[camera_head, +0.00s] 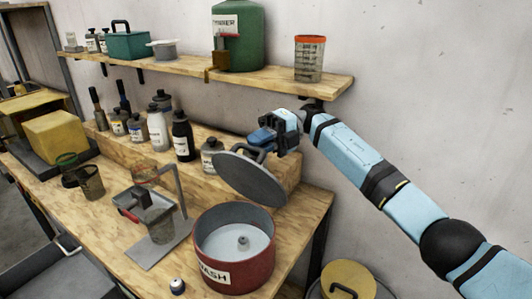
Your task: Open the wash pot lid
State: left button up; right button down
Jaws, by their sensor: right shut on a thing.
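The red wash pot (235,262) stands on the wooden workbench near its front right, with a white "WASH" label. Its top is open, and a pale interior with a small grey knob-like post shows inside. The round grey lid (250,181) is up off the pot, tilted, above and behind its rim. My right gripper (264,142) is shut on the lid's dark handle (244,152) and holds the lid in the air. The fingertips are partly hidden by the hand. My left gripper is not in view.
Several bottles line the raised step behind. A shelf (280,82) with a green container (238,40) is above. A yellow-lidded bin (348,280) stands at lower right.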

jog(key=shift+w+d+b, duration=0.3)
jog(key=shift+w+b, duration=0.1)
jog(key=shift+w, duration=0.2)
pick_arm(q)
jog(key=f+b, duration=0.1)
jog(key=b, duration=0.1)
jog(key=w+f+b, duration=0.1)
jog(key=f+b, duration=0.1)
jog(key=b, duration=0.1)
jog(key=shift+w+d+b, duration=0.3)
jog(key=shift+b, duration=0.05)
pick_arm(e)
jog(key=w+d+f+m+g+y, duration=0.1)
jog(key=w+d+m+g+y, duration=0.1)
jog(key=w+y, duration=0.3)
jog(key=shift+w+d+f+m+g, duration=0.3)
jog(key=shift+w+d+m+g, duration=0.1)
jog(key=shift+w+d+g, duration=0.2)
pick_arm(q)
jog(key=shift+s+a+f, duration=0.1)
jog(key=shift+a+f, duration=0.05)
pick_arm(e)
jog(key=shift+r, duration=0.15)
jog(key=c, duration=1.1)
grip_release()
jog(key=shift+s, duration=0.1)
jog(key=shift+f, duration=0.25)
